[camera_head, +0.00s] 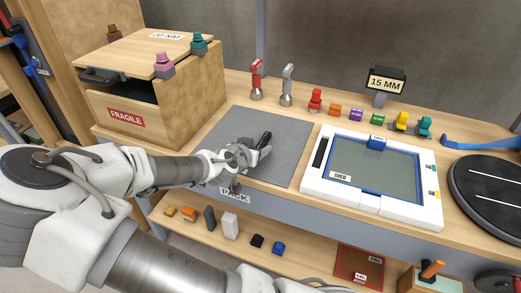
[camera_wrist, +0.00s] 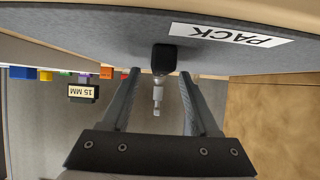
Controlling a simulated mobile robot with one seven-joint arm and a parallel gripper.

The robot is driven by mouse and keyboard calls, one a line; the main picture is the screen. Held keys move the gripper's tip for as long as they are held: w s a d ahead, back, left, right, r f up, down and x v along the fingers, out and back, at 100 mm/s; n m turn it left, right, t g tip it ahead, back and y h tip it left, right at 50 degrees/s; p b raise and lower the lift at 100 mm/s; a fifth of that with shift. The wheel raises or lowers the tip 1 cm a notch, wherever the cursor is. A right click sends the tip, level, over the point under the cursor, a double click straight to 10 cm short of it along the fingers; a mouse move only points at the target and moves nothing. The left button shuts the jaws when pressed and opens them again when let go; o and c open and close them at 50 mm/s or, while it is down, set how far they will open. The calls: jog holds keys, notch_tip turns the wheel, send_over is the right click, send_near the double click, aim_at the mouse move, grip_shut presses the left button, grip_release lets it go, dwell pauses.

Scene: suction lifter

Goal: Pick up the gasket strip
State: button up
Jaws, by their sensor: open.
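I cannot make out a gasket strip for certain. A narrow black strip (camera_head: 319,152) lies along the left border of the white frame (camera_head: 428,212); it may be the gasket strip. My gripper (camera_head: 262,146) is over the grey mat (camera_head: 290,132), left of that frame and apart from it. In the wrist view its two dark fingers (camera_wrist: 157,98) stand wide apart. A dark block with a pale metal stem (camera_wrist: 158,92) shows between them, not visibly gripped. The wrist view does not show the black strip.
A wooden box (camera_head: 195,100) marked FRAGILE stands left of the mat. Small coloured pieces (camera_head: 335,110) and a 15 MM sign (camera_head: 386,84) line the back. A black disc (camera_head: 490,185) lies right of the frame. A lower shelf (camera_head: 195,238) holds several blocks.

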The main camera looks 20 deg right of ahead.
jog(key=shift+x, duration=0.8)
grip_shut()
